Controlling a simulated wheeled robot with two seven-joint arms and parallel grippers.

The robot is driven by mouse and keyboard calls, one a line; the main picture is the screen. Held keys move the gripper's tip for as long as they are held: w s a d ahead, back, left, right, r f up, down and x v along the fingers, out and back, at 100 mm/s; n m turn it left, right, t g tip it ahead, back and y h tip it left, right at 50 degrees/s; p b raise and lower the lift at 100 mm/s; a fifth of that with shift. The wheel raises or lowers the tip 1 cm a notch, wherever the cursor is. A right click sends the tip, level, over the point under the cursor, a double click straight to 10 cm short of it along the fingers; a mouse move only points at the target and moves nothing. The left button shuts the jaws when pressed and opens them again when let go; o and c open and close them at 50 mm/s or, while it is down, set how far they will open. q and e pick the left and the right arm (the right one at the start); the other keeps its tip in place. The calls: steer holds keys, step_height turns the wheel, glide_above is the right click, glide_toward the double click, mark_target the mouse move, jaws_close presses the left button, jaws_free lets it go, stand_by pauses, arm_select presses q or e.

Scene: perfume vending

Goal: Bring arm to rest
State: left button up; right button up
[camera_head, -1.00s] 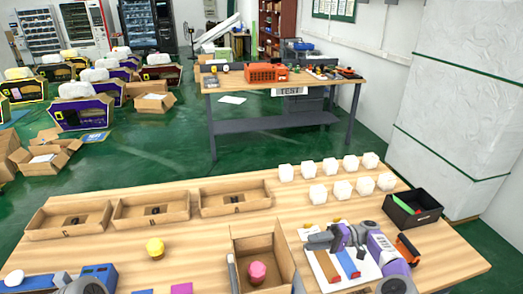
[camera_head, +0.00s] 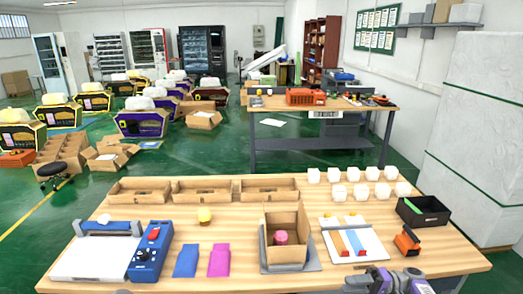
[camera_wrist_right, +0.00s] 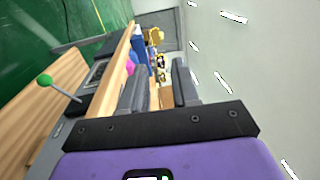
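My right gripper (camera_head: 362,279) is low in the head view, at the front right edge of the wooden table (camera_head: 340,185). Its two grey fingers (camera_wrist_right: 159,86) stand apart in the right wrist view, with nothing seen between them. The purple and grey wrist is partly cut off by the head view's bottom edge. My left gripper does not show. An open cardboard box (camera_head: 287,217) with a pink round-topped item (camera_head: 281,237) inside stands mid-table. A white board (camera_head: 338,248) with orange and blue strips lies beyond my right gripper.
Several white cubes (camera_head: 340,192) and a black bin (camera_head: 424,217) are at the right. An orange tool (camera_head: 407,241) is beside my right arm. Shallow cardboard trays (camera_head: 203,191) line the back.

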steer(key=w+a+f+m+h, duration=0.1)
steer(key=a+f+m+h, duration=0.2)
steer(key=a+f, duration=0.55)
steer(key=s+a+f+m+h, duration=0.1)
steer(key=s+a+f+h, duration=0.5)
steer(key=a+f, duration=0.5)
steer(key=s+a+f+h, duration=0.1)
steer(key=s+f+h, duration=0.2)
steer(key=s+f, duration=0.55)
steer(key=s+d+r+t+h, duration=0.1)
steer(key=s+d+h, duration=0.1)
steer(key=s, duration=1.2)
steer(key=shift+d+r+n+t+h, duration=0.3)
steer(key=shift+d+r+n+h, duration=0.05)
steer(key=shift+d+n+h, duration=0.05)
